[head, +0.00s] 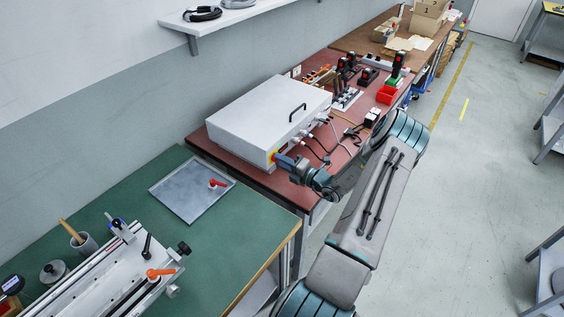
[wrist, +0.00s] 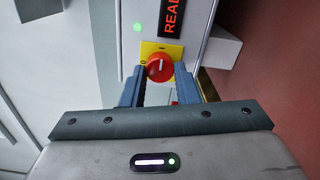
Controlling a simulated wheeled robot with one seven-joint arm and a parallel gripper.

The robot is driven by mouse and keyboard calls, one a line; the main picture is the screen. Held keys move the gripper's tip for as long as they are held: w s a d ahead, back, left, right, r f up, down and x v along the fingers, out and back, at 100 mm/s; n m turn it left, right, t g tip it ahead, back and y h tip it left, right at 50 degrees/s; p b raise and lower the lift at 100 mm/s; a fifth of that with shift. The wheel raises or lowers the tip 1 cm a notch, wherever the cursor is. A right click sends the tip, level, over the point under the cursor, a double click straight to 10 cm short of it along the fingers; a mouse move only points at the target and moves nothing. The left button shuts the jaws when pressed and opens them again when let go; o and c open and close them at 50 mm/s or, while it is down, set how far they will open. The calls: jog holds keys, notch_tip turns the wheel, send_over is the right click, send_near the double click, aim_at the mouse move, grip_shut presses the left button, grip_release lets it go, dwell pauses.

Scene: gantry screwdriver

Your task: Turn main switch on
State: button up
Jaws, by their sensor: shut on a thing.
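The main switch is a red round knob (wrist: 159,68) on a yellow plate (wrist: 174,50), seen in the wrist view on the face of a light grey box. In the head view the box (head: 262,112) stands on the red-brown bench, and the yellow plate (head: 274,155) shows at its front lower corner. My gripper (wrist: 158,82) has one blue-grey finger on each side of the knob and is shut on it. In the head view my gripper (head: 280,159) reaches the box face and hides the knob. A white line shows on the knob; its exact setting is hard to tell.
A green light (wrist: 137,27) glows beside a display with red letters (wrist: 172,16). Cables (head: 322,145) hang from the box's side. A metal tray (head: 170,190) with a small red-handled part lies on the green bench. Open floor (head: 455,200) lies at the right.

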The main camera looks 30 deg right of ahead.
jog(key=o, duration=1)
jog(key=shift+c, duration=0.2)
jog(key=b+v, duration=0.2)
jog(key=v, duration=1.2)
